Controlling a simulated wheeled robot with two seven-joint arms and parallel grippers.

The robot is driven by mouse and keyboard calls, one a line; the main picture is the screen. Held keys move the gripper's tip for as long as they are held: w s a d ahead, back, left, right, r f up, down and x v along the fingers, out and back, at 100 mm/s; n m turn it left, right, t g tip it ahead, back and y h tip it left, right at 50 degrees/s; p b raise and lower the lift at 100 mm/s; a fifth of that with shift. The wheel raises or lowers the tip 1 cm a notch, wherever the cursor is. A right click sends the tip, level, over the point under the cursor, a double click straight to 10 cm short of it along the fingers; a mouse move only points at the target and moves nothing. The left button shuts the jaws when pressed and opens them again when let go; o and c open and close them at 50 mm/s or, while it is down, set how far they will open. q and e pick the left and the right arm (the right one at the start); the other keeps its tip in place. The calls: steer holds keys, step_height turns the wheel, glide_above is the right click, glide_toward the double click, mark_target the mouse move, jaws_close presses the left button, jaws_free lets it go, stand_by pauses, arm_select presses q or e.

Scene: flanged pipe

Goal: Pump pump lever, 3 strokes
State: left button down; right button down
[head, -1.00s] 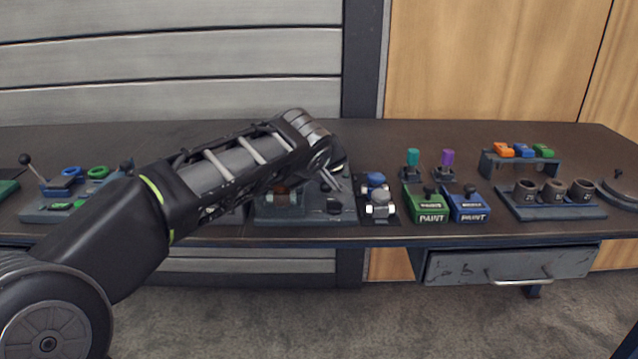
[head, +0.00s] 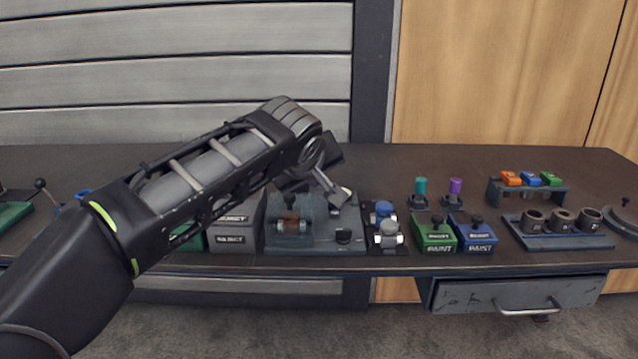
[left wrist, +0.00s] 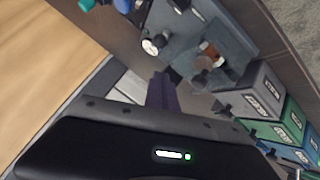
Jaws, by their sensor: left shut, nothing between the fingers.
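My left gripper (head: 333,194) reaches in over a grey pump-like unit (head: 318,246) on the bench. Its fingers are shut and empty; they also show as a dark shape in the left wrist view (left wrist: 161,92). The unit carries a clear block with a brown and metal part (head: 291,225) and a small black block (head: 343,236). A pale round part (head: 346,191) shows just beside the fingertips; it also shows in the left wrist view (left wrist: 156,44). I cannot make out the pump lever for certain; the gripper may hide it. Contact cannot be told. My right gripper is out of view.
Blue and grey valve-like parts (head: 387,229) stand close right, then green (head: 433,234) and blue (head: 472,233) paint boxes. A ball-topped lever (head: 40,184) stands far left.

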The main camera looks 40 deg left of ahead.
arm_select(q)
steer(key=shift+v, duration=1.5)
steer(key=shift+r, duration=0.1)
